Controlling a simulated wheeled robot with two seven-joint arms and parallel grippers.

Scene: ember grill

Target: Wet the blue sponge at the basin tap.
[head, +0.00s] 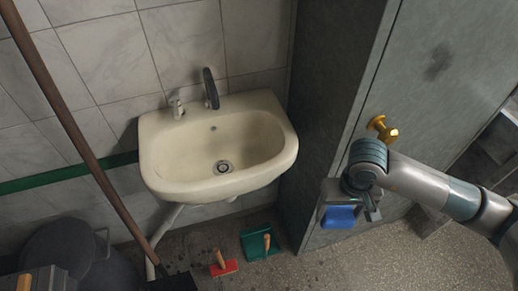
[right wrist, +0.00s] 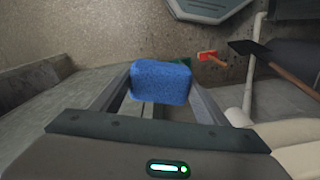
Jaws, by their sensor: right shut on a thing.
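The blue sponge (head: 339,217) is held by my right gripper (head: 347,208), low in front of the grey cabinet and to the right of the basin. In the right wrist view the sponge (right wrist: 160,82) sits between the two fingers of my right gripper (right wrist: 160,95), which are shut on it. The cream basin (head: 218,178) is mounted on the tiled wall, left of the gripper and apart from it. The tap (head: 211,88) stands at the basin's back edge, with a small fitting (head: 176,107) to its left. I see no running water. My left gripper is not in view.
On the floor lie a green dustpan (head: 255,246) and a red brush (head: 223,268). A long wooden handle (head: 75,130) leans at the left, near a dark bin (head: 70,245).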

